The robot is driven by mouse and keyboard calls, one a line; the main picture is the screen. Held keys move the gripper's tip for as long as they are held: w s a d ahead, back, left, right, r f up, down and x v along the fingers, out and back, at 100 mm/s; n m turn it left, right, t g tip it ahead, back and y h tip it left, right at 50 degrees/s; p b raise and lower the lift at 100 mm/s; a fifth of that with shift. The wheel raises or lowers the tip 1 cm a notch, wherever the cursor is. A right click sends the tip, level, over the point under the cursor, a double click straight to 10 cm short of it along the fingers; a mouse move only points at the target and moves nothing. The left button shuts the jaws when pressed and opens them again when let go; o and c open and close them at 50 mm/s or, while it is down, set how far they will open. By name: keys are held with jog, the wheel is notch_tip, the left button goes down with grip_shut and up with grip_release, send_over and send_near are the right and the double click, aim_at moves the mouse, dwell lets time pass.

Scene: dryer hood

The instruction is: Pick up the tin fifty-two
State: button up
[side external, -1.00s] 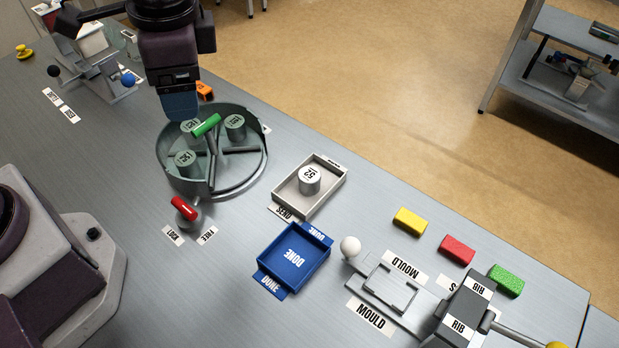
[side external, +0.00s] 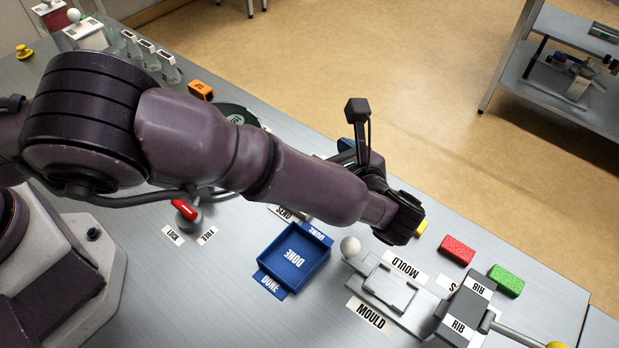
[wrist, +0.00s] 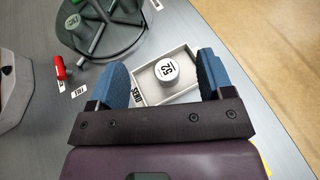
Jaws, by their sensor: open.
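The tin fifty-two (wrist: 166,70) is a pale round tin with a dark "52" on its lid. It stands upright in a shallow light-grey tray (wrist: 148,88) marked SEND, in the wrist view. My gripper (wrist: 162,75) is open, with one blue finger on each side of the tin in that view. Whether the fingers are level with the tin or above it I cannot tell. In the side external view my arm hides the tin and most of the tray, and the fingers (side external: 346,150) show only slightly behind it.
A blue DONE tray (side external: 293,258) sits in front of the SEND tray. The round dryer drum (wrist: 100,35) and red-handled lock (wrist: 59,67) are to the left. A MOULD fixture (side external: 388,285) and red and green blocks (side external: 457,250) lie to the right.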

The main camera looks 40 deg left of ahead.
notch_tip(320, 180, down, 6)
jog(key=shift+f, duration=0.15)
jog(key=x, duration=0.5)
jog(key=shift+f, duration=0.25)
jog(key=shift+c, duration=0.5)
jog(key=c, duration=0.9)
